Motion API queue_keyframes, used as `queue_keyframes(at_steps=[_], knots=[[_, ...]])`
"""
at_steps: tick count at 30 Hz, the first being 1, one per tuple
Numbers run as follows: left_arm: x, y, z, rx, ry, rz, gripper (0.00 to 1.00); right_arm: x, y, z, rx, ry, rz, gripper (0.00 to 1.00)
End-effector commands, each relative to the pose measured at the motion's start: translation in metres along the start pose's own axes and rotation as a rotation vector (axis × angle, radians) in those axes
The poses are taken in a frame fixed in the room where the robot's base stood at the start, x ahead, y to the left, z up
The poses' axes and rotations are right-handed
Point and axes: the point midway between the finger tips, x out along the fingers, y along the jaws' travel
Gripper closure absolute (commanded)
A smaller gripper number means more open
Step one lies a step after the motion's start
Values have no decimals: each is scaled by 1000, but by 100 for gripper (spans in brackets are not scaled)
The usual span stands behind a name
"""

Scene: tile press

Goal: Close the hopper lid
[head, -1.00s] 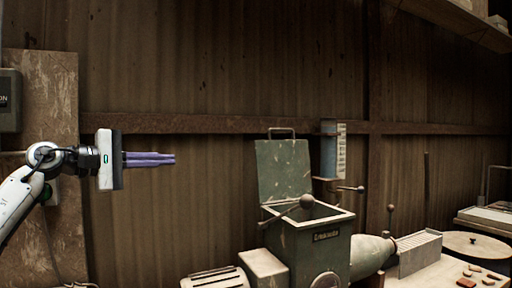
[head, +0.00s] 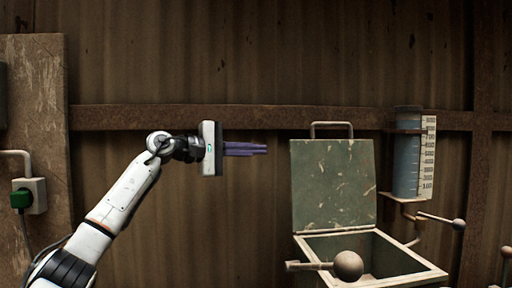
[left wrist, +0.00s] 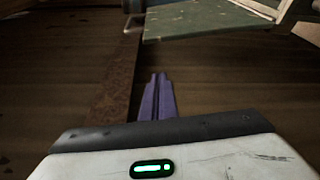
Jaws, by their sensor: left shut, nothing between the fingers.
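The green hopper lid (head: 333,185) stands open and upright at the back edge of the hopper (head: 418,281), with a metal loop handle (head: 331,124) on its top edge. The hopper's opening is uncovered. The lid also shows at the top of the left wrist view (left wrist: 195,18). My left gripper (head: 266,149) is shut and empty, its purple fingers pointing right. In the head view it is left of the lid, at about the height of the lid's upper edge, with a gap between. My right gripper is not in view.
A lever with a round knob (head: 348,266) crosses in front of the hopper. A blue graduated cylinder (head: 406,155) is mounted on the wall right of the lid, with a knobbed valve lever (head: 458,224) below it. A rusty beam (head: 120,117) runs along the wall.

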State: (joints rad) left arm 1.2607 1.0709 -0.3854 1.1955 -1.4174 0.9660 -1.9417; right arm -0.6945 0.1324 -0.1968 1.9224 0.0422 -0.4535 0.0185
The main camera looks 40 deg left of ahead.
Motion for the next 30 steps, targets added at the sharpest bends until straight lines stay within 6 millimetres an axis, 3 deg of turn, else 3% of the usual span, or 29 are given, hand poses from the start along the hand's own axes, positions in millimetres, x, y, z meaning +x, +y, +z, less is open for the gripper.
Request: queue_keyframes(at_steps=[3, 10, 21, 30], knots=[[26, 3, 2, -3, -5, -1, 100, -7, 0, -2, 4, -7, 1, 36], [65, 3, 2, -1, -3, -1, 100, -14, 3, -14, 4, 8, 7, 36], [49, -1, 33, 3, 1, -1, 100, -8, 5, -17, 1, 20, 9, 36], [48, 0, 39, 1, -1, 0, 100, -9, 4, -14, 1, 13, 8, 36]])
